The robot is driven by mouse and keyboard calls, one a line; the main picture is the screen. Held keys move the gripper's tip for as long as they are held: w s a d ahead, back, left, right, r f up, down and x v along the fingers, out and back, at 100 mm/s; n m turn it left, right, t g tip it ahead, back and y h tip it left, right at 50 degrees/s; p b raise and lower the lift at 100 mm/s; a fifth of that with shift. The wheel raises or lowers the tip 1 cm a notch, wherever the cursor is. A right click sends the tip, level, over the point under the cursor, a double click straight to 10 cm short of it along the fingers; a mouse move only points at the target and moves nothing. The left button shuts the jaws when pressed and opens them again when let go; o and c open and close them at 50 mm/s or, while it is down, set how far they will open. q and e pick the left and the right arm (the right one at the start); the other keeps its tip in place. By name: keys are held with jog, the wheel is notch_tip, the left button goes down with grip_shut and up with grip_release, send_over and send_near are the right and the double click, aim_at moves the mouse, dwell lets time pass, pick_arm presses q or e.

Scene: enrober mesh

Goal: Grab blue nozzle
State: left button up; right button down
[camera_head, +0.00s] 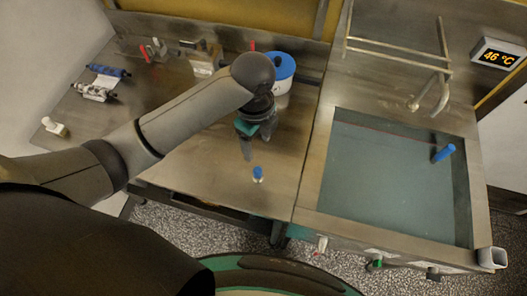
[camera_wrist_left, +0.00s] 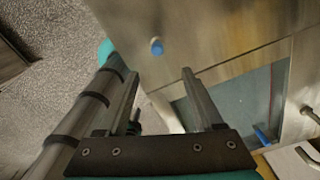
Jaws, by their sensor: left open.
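A small blue nozzle with a pale lower end (camera_head: 258,174) stands on the steel table near its front edge. It also shows in the left wrist view (camera_wrist_left: 156,46), beyond and between the fingertips. A second blue cylindrical piece (camera_head: 443,153) is at the right side of the basin; it also shows in the left wrist view (camera_wrist_left: 262,135). I cannot tell which the task means. My left gripper (camera_head: 254,147) is open and empty, pointing down above the table, just behind the small nozzle and apart from it. My right gripper is not in view.
The teal-filled basin (camera_head: 370,222) is at right, with a tap (camera_head: 440,75) and a 46 °C display (camera_head: 498,54). Rollers (camera_head: 93,92) and a white fitting (camera_head: 54,127) lie left. Table around the small nozzle is clear.

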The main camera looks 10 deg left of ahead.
pick_arm(q)
send_over(257, 169)
notch_tip(257, 169, down, 5)
jog(key=shift+r, duration=0.1)
notch_tip(257, 169, down, 4)
jog(key=shift+d+f+b, duration=0.1)
jog(key=shift+b, duration=0.3)
jog(key=shift+f, duration=0.75)
notch_tip(257, 169, down, 3)
jog(key=shift+f, duration=0.75)
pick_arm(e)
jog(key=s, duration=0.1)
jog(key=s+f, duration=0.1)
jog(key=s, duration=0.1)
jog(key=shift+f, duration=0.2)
